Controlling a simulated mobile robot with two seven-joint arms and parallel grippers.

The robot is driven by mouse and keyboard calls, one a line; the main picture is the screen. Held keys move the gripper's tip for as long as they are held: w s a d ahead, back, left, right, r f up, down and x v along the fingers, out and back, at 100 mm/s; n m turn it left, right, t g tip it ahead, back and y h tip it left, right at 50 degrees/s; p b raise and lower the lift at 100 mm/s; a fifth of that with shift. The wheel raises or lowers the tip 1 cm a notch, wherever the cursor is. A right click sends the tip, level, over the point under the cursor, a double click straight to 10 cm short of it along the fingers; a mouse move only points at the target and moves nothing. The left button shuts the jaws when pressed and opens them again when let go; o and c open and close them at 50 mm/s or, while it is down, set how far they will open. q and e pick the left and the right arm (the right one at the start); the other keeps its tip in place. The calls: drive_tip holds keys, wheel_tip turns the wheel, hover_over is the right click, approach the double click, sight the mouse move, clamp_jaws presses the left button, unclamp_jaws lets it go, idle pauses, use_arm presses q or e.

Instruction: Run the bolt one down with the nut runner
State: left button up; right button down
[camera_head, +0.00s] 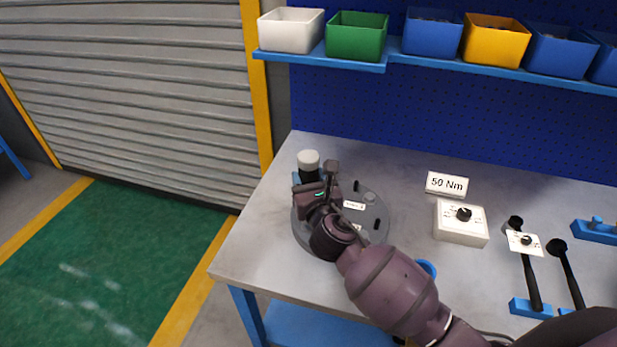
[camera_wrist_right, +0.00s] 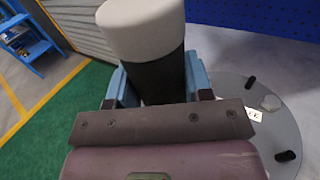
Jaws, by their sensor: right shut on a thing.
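The nut runner (camera_wrist_right: 145,30) is a dark upright cylinder with a white cap. Its white cap also shows in the head view (camera_head: 308,158), above the left part of the grey round flange (camera_head: 378,238). My right gripper (camera_head: 312,182) is shut on the nut runner's dark body, with a blue finger on each side in the wrist view (camera_wrist_right: 162,82). The flange lies on the bench, with black studs, a pale hex bolt head (camera_wrist_right: 269,102) and small white labels (camera_head: 354,205). The nut runner's lower end and whatever is under it are hidden by my gripper. My left gripper is not in view.
A "50 Nm" sign (camera_head: 447,184) and a white box with a black knob (camera_head: 460,222) stand right of the flange. Black-handled tools (camera_head: 531,275) lie farther right by blue holders. Coloured bins (camera_head: 357,37) stand on the back shelf. The bench's left front is clear.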

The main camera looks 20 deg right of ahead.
use_arm(q)
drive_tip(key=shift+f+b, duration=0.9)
drive_tip(key=shift+b, duration=0.05)
use_arm(e)
drive_tip(key=shift+f, duration=1.25)
use_arm(q)
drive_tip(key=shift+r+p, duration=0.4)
drive_tip(key=shift+p, duration=0.1)
use_arm(e)
drive_tip(key=shift+r+n+y, duration=0.1)
drive_tip(key=shift+n+y, duration=0.3)
drive_tip(key=shift+y, duration=0.2)
use_arm(q)
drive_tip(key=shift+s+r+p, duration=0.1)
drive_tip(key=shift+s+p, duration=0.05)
drive_tip(key=shift+p, duration=0.15)
use_arm(e)
drive_tip(key=shift+n+y, duration=0.4)
drive_tip(key=shift+y, duration=0.2)
use_arm(q)
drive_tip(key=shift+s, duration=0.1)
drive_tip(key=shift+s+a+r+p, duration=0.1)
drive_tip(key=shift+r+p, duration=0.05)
drive_tip(key=shift+p, duration=0.25)
use_arm(e)
drive_tip(key=shift+r+n+y, duration=0.1)
drive_tip(key=shift+n+y, duration=0.2)
drive_tip(key=shift+y, duration=0.2)
